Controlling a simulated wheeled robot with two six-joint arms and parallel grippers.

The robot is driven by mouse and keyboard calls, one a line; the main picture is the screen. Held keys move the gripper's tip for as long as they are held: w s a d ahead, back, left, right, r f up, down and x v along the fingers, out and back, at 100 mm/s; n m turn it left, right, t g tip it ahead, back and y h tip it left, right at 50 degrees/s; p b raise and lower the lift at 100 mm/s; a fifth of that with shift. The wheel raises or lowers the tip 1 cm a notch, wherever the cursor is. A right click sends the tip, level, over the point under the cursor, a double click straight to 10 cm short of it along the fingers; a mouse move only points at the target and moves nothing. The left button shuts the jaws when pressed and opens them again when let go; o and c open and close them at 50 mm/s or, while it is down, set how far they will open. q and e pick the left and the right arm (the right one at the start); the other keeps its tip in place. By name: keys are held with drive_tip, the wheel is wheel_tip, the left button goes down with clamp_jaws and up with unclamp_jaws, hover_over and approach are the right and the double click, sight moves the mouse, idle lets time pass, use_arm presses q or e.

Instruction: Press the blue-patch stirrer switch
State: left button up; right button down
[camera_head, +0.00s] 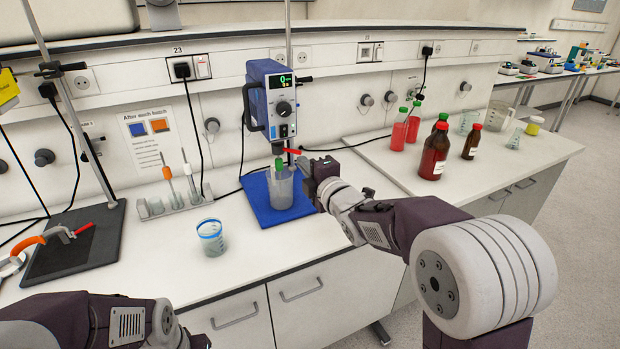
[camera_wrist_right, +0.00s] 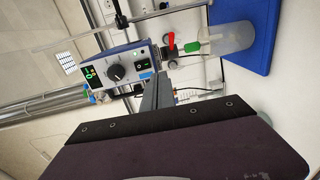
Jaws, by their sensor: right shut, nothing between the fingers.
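The stirrer (camera_head: 271,101) is a blue unit with a pale front panel, clamped to a rod above a blue mat (camera_head: 256,207). Its panel has a lit green display, a black knob and, below the knob, a small black switch (camera_head: 284,131). My right gripper (camera_head: 306,166) is shut and empty, just right of the stirrer's lower end. It also shows in the wrist view (camera_wrist_right: 157,78). Contact with the switch cannot be told. My left gripper is out of view.
A red clamp lever (camera_head: 291,152) sticks out near my right gripper. A blue-rimmed beaker (camera_head: 211,238) and a pipette rack (camera_head: 172,201) stand left. Bottles stand right.

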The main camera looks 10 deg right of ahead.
drive_tip(key=s+d+f+m+g+h+p, duration=0.1)
drive_tip(key=s+d+f+m+g+h, duration=0.1)
drive_tip(key=s+d+f+m+g, duration=0.45)
drive_tip(key=s+d+f+m+g+h+p, duration=0.15)
drive_tip(key=s+f+m, duration=0.25)
drive_tip(key=s+f, duration=0.55)
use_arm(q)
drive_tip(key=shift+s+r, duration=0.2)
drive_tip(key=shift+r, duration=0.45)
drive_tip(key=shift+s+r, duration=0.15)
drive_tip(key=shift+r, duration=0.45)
use_arm(e)
drive_tip(key=s+f+m+g, duration=0.3)
drive_tip(key=s+f+m, duration=0.1)
drive_tip(key=s, duration=0.4)
drive_tip(key=s+f+m+g, duration=0.4)
drive_tip(key=s+f+m, duration=0.1)
drive_tip(key=s+m, duration=0.2)
drive_tip(key=shift+s+a+h, duration=0.3)
drive_tip(key=shift+s+h, duration=0.05)
drive_tip(key=shift+s, duration=0.05)
drive_tip(key=shift+f, duration=0.1)
